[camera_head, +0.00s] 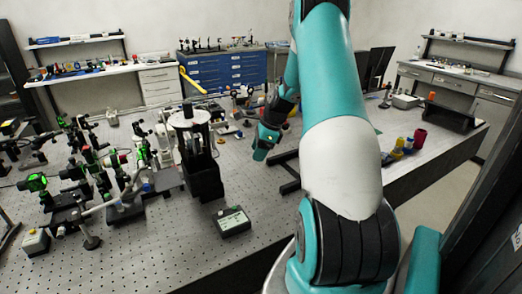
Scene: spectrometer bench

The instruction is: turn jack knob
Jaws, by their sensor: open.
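My gripper (264,146) hangs over the optical table at the middle of the view, at the end of my teal and white arm. It points down and its jaws look small from here. It is open, with nothing seen between the fingers. My arm covers the table's middle right and may hide parts.
The perforated optical table (155,240) carries crowded optics mounts (95,165) on the left. A dark box with a pale top (232,220) lies near the front edge. The front left table surface is partly clear.

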